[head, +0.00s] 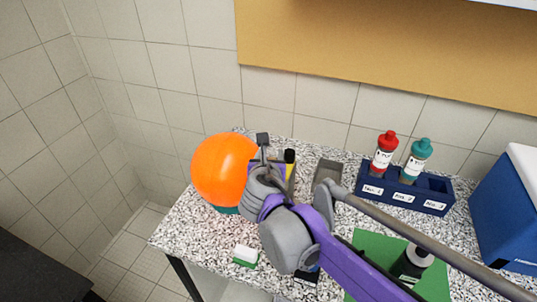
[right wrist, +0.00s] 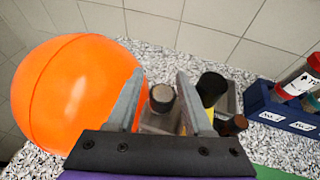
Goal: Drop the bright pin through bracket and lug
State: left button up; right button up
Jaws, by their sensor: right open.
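My right gripper (head: 268,157) is over the back left of the speckled worktop, beside a large orange ball. In the right wrist view the right gripper (right wrist: 161,84) is open. A short upright cylinder with a pale round top (right wrist: 162,97) shows between its fingers, beyond them; no grip on it shows. I cannot tell whether it is the bright pin. A grey angled piece (head: 327,172) stands right of the gripper in the head view; I cannot tell whether it is the bracket. No lug can be made out; my arm hides part of the worktop. My left gripper is not in view.
The orange ball (head: 224,168) crowds the gripper's left side. Black-capped (right wrist: 212,86) and brown-capped (right wrist: 233,125) items stand close right. A blue rack (head: 405,190) holds red-capped and teal-capped bottles. A blue box (head: 510,215) stands far right.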

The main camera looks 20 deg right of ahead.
jog(key=v, duration=1)
jog(key=shift+s, duration=0.25)
jog(key=shift+f, duration=0.1)
